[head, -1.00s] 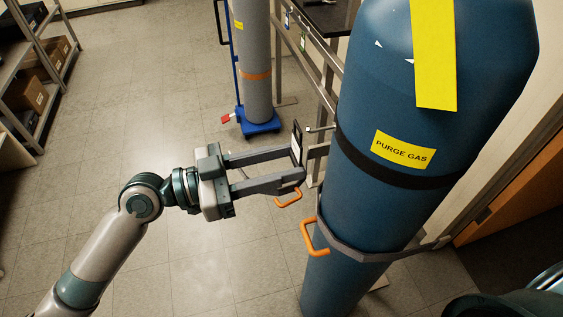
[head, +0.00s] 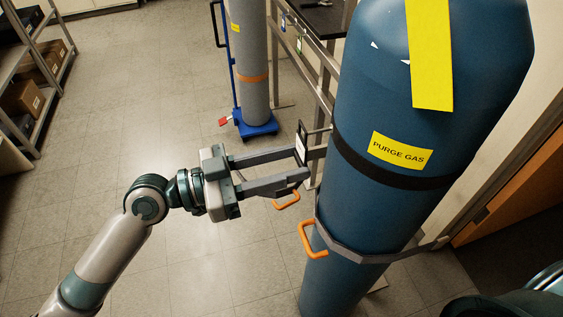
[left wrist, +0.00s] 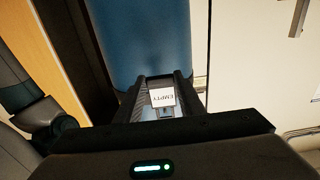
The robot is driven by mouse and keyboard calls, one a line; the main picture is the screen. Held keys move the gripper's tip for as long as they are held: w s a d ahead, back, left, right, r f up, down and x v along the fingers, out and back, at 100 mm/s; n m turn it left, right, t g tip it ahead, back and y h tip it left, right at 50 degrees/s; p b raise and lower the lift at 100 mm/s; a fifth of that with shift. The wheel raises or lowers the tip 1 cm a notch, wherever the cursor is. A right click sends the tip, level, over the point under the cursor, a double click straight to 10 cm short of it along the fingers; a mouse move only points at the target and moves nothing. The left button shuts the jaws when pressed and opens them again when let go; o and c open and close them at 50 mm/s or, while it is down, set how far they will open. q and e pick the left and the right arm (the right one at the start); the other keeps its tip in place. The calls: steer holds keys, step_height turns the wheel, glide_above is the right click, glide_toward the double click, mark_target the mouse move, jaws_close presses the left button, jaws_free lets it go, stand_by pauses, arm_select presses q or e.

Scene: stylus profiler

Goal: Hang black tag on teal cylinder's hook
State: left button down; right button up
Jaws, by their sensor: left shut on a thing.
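The teal cylinder (head: 375,215) stands upright at the right, with a dark band and a yellow PURGE GAS label. A thin hook (head: 320,130) sticks out from its band on the left. My left gripper (head: 303,165) is shut on the black tag (head: 301,143), which stands up from the fingertips just left of the hook. The tag's white face reads EMPTY in the left wrist view (left wrist: 163,97), with the cylinder (left wrist: 145,40) beyond it. I cannot tell whether the tag touches the hook. My right gripper is not in view.
A grey cylinder (head: 252,95) stands on a blue cart (head: 257,128) behind. A metal rail frame (head: 312,75) carries small tags. Shelves (head: 40,80) stand far left; the floor between is clear.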

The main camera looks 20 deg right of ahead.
arm_select(q)
steer(key=shift+d, duration=1.4)
steer(key=shift+f+b, duration=0.5)
steer(key=shift+b, duration=0.1)
stand_by(0.4)
steer(key=c, duration=1.1)
jaws_free()
steer(key=shift+c, duration=0.4)
